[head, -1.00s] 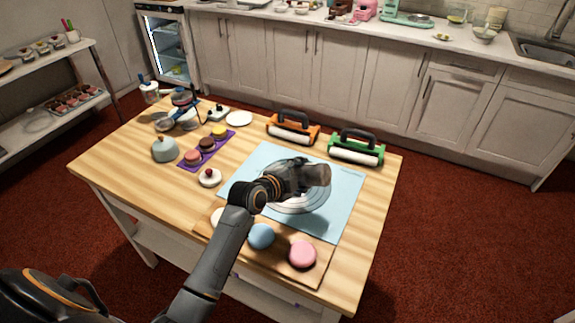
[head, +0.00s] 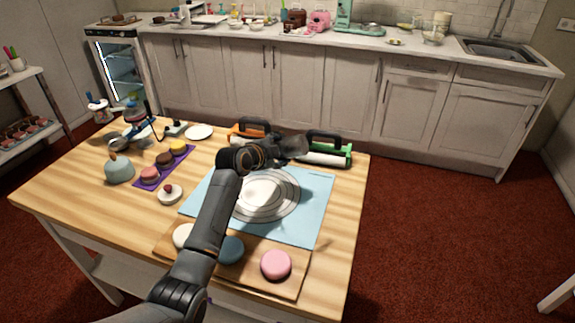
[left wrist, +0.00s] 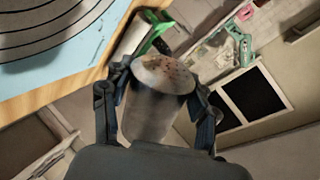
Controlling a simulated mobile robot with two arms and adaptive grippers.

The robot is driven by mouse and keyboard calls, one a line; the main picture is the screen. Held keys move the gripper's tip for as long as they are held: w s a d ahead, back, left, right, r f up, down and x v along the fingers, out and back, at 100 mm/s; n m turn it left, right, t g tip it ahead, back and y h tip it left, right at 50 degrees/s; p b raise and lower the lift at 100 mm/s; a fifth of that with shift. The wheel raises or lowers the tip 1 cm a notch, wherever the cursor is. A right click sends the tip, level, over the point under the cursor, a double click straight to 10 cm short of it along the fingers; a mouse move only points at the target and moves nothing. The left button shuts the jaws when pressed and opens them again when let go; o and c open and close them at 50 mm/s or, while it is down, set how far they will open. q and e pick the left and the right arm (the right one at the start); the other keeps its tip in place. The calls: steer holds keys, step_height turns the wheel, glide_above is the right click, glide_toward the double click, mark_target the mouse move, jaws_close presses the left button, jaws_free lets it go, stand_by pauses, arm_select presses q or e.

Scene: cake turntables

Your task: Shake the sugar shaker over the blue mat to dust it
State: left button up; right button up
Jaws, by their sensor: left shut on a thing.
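The blue mat (head: 312,219) lies flat on the wooden table, with a pale ringed disc (head: 268,196) on it. My left gripper (head: 283,149) is shut on the sugar shaker (head: 295,146), above the far part of the mat in the head view. In the left wrist view the grey shaker (left wrist: 150,112) sits between both fingers, its domed, dotted top (left wrist: 165,74) pointing away from my palm. The mat's corner (left wrist: 98,42) shows at the upper left there. My left arm hides part of the mat. My right gripper is out of view.
An orange-framed roller (head: 248,128) and a green-framed one (head: 325,150) stand behind the mat. A wooden board (head: 291,290) with several macarons is in front. A purple tray (head: 149,186), a domed pot (head: 119,170) and a small cake (head: 170,194) are left.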

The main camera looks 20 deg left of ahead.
arm_select(q)
steer(key=s+a+r+p, duration=0.25)
steer(key=s+a, duration=0.35)
steer(key=a, duration=0.3)
steer(key=d+f+p, duration=0.2)
steer(key=d, duration=0.4)
steer(key=shift+s+d+f, duration=0.15)
steer(key=shift+s+d, duration=0.2)
steer(key=shift+d, duration=0.05)
